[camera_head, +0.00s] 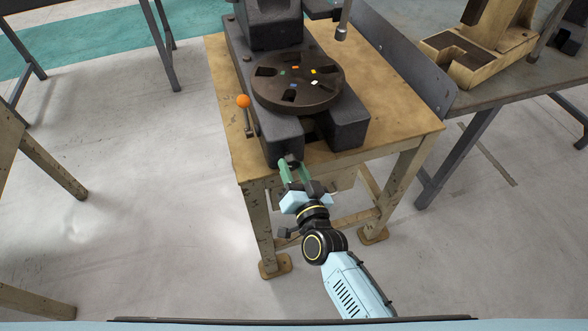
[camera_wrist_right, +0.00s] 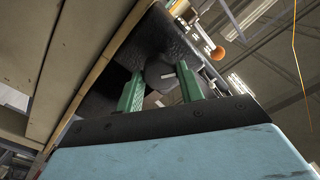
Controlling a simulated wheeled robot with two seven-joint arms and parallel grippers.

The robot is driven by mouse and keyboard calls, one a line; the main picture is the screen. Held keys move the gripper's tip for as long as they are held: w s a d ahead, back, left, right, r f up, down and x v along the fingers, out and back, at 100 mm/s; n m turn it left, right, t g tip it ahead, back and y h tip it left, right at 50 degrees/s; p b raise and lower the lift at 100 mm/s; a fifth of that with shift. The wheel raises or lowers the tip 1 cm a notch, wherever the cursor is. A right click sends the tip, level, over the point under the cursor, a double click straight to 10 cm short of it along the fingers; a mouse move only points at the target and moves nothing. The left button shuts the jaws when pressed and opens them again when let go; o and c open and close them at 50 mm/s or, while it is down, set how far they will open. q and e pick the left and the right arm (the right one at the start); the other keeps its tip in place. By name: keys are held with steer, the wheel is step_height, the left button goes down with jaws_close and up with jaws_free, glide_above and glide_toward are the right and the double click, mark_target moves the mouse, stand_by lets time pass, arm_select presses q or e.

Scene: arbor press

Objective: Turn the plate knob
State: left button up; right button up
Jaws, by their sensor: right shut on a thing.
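The round dark plate (camera_head: 298,88) with slots and small coloured marks lies on the dark press base (camera_head: 345,128). My right gripper (camera_head: 288,165) reaches the front face of the base's left leg. The plate knob (camera_wrist_right: 160,72), dark with a pale line on its face, sits between the green fingers of my right gripper (camera_wrist_right: 160,82) in the right wrist view. The fingers are shut on it. In the head view the fingers mostly hide the knob. My left gripper is in neither view.
An orange-balled lever (camera_head: 243,101) stands left of the base; its ball also shows in the right wrist view (camera_wrist_right: 217,53). The press stands on a wooden table (camera_head: 405,120). A grey bench (camera_head: 500,92) with a tan machine is at right.

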steer(key=m, duration=0.5)
steer(key=shift+m+b, duration=0.35)
steer(key=shift+m, duration=0.05)
stand_by(0.4)
steer(key=o, duration=1)
steer(key=shift+s, duration=0.1)
steer(key=v, duration=1.3)
steer(key=shift+s, duration=0.1)
